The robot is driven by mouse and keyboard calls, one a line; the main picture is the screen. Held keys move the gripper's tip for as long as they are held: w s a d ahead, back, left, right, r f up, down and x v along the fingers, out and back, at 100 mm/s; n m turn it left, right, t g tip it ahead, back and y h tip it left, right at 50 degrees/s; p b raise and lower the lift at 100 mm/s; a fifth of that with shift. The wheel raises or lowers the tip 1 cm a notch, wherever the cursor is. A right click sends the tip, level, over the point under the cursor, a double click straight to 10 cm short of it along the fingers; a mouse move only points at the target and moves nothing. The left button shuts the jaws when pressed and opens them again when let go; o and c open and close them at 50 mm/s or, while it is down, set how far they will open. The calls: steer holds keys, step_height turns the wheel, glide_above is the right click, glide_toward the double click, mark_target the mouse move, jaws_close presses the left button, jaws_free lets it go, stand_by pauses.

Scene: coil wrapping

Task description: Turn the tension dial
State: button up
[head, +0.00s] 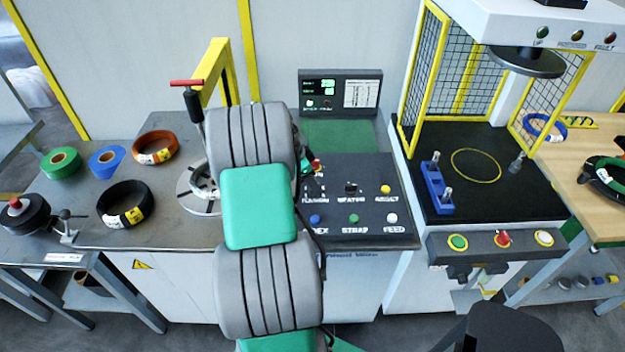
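The control panel (376,225) is a dark sloping board with white labels. A label ending in "ENSION" (316,199) is at its left, partly covered by my arm. The tension dial above that label cannot be clearly made out. My arm reaches forward across the panel's left edge. A small dark and green part of its far end (305,166) shows beside the upper arm link, close to the panel's upper left. The fingertips cannot be made out, so I cannot tell whether they touch the dial.
A red control (317,166) sits at the panel's upper left. Beside the dial area are a dark heater control (350,188), a yellow reset button (385,189) and a lower button row. A screen (339,93) stands behind. Tape rolls and coils lie left; a caged press stands right.

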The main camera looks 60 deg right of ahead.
steer(key=shift+s+d+f, duration=0.15)
steer(key=shift+d+f, duration=0.05)
steer(key=shift+f, duration=0.45)
steer(key=shift+c, duration=0.4)
jaws_close()
